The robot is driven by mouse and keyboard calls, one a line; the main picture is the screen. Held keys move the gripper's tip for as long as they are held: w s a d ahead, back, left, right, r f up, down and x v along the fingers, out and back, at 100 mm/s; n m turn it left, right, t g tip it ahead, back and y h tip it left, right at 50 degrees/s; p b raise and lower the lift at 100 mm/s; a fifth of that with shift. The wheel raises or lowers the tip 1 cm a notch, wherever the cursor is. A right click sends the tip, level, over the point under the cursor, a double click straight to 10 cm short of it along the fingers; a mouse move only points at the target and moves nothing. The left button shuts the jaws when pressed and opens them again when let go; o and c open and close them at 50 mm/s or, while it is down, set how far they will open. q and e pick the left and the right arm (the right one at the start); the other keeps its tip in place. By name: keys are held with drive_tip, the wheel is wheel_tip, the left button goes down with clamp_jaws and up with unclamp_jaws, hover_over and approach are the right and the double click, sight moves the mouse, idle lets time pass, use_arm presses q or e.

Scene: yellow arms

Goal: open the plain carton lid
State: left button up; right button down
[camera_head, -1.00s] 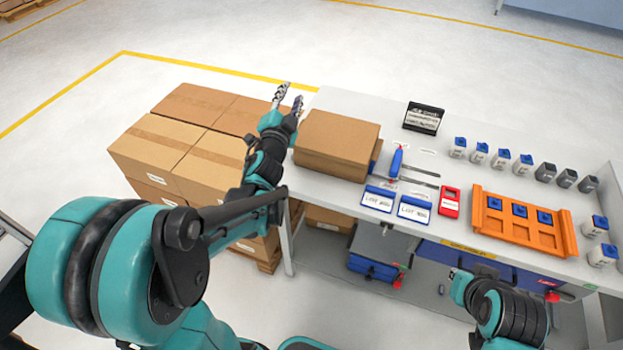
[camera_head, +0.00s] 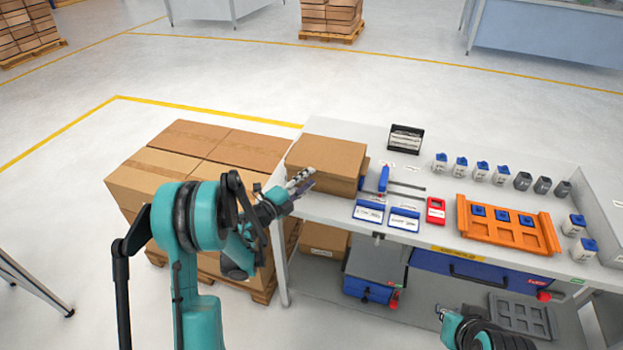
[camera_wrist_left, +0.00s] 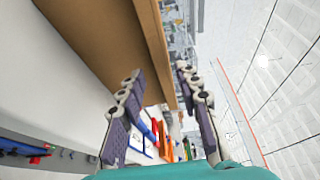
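The plain brown carton (camera_head: 325,162) stands shut at the left end of the workbench, its lid (camera_head: 330,150) lying flat on top. My left gripper (camera_head: 302,182) is at the carton's front left side, just below the lid. In the left wrist view its two fingers (camera_wrist_left: 160,95) are spread apart, with the lid's edge (camera_wrist_left: 156,45) running between their tips. I cannot tell whether a finger touches the carton. My right gripper (camera_head: 447,322) is low in front of the bench, partly seen, and its fingers are too unclear to read.
Stacked cartons (camera_head: 165,172) on a pallet stand left of the bench. On the bench (camera_head: 400,225), a blue-handled tool (camera_head: 384,178), blue-edged label holders (camera_head: 369,211), a red device (camera_head: 436,210) and an orange tray (camera_head: 509,243) lie right of the carton. Several small bottles stand farther right.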

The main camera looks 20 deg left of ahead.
use_arm(q)
drive_tip(key=shift+x, duration=1.3)
clamp_jaws()
drive_tip(key=shift+r, duration=0.15)
